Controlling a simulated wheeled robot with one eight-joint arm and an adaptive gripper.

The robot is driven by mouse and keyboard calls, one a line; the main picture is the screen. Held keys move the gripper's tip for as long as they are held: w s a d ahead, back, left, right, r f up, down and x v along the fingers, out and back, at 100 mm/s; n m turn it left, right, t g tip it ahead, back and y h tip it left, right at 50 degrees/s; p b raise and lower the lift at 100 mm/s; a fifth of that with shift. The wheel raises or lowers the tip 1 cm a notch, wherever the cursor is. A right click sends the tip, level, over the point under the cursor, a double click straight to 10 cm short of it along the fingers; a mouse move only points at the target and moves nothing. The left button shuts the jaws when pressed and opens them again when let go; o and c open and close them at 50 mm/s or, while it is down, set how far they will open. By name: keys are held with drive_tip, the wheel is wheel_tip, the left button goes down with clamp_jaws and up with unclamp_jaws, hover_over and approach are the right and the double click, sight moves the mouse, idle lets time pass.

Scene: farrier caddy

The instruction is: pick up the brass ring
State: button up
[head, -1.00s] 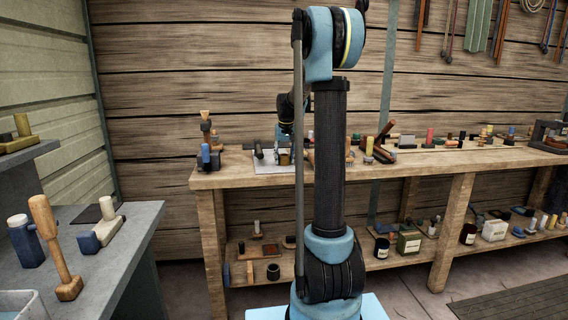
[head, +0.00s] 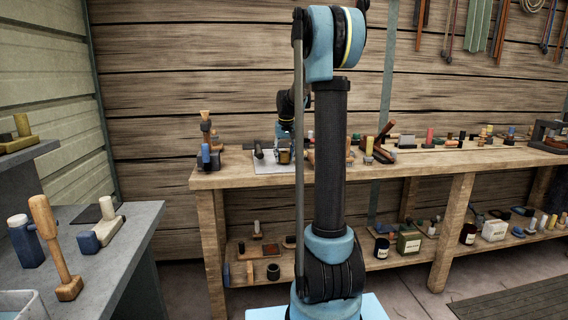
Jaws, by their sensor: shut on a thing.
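My gripper (head: 284,148) is low over the left part of the wooden workbench, above a pale grey sheet (head: 272,168). It points down and is partly behind my own arm link. It is shut on a small brass-coloured thing (head: 284,157), which looks like the brass ring. The thing is very small in this view, and its hole does not show. I cannot tell whether it touches the sheet.
The workbench (head: 230,178) carries tools and blocks: a blue-and-tan tool (head: 206,158) left of the sheet, a brown clamp-like tool (head: 382,146) to the right. A grey counter (head: 128,240) with a mallet (head: 55,245) stands at the left.

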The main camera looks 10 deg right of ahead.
drive_tip(key=shift+w+v, duration=0.2)
drive_tip(key=shift+v, duration=0.65)
drive_tip(key=shift+w+v, duration=0.2)
drive_tip(key=shift+v, duration=0.65)
